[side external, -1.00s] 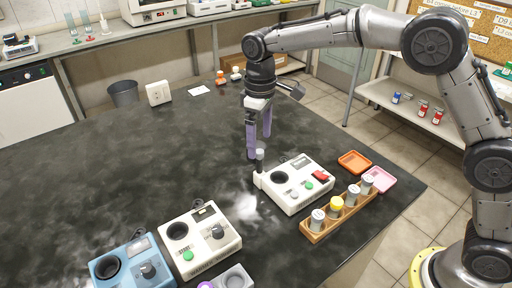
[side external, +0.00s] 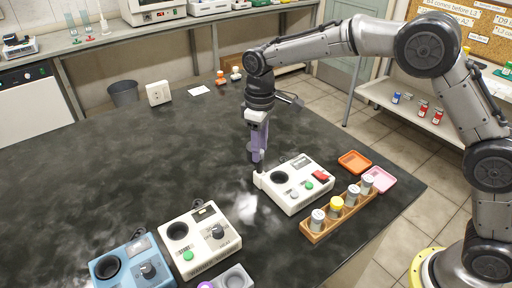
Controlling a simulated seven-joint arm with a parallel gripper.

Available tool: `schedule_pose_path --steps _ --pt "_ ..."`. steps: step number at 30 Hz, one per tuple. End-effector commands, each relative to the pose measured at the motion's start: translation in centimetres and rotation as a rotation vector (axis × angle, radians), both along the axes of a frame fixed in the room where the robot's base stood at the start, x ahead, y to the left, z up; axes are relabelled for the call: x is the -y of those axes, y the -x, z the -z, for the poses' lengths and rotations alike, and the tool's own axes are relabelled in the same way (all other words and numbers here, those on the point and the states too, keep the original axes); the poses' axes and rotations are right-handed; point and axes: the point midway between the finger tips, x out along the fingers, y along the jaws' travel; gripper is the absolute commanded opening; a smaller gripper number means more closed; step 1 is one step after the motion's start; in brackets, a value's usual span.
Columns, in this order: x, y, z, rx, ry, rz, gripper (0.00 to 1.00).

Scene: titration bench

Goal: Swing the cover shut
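A white instrument (side external: 297,192) with a dark round well (side external: 279,177), a green button and a red part stands on the black bench. At its left corner a small dark upright piece (side external: 260,169) shows just below my fingertips. It may be the raised cover, but my fingers hide most of it. My gripper (side external: 257,158) points down at that corner with its purple fingers seen almost edge-on. They overlap in the picture, so I cannot tell whether they are open or shut on the piece. The well looks uncovered.
A wooden rack (side external: 322,230) with several capped vials stands in front of the instrument. An orange tray (side external: 355,161) and a pink tray (side external: 379,180) lie to its right. Another white instrument (side external: 200,240) and a blue one (side external: 130,266) stand front left.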

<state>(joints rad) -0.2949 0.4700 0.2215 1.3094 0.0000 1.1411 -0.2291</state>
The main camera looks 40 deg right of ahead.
Motion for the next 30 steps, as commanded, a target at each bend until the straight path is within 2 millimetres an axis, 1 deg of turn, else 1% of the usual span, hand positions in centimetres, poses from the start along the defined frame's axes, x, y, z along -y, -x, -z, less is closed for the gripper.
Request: schedule_pose_path --steps 1,3,6,8,11,30 --pt "0.00 0.00 -0.01 0.000 0.000 0.000 0.28" --pt "-0.01 -0.01 -0.01 0.000 0.000 0.000 0.16" --pt "-0.01 0.00 -0.02 0.000 0.000 0.000 0.00" --pt "-0.01 0.00 -0.02 0.000 0.000 0.002 0.00" --pt "-0.01 0.00 -0.03 0.001 0.000 0.049 0.00" --pt "-0.04 -0.01 -0.09 0.001 -0.002 0.842 0.00"
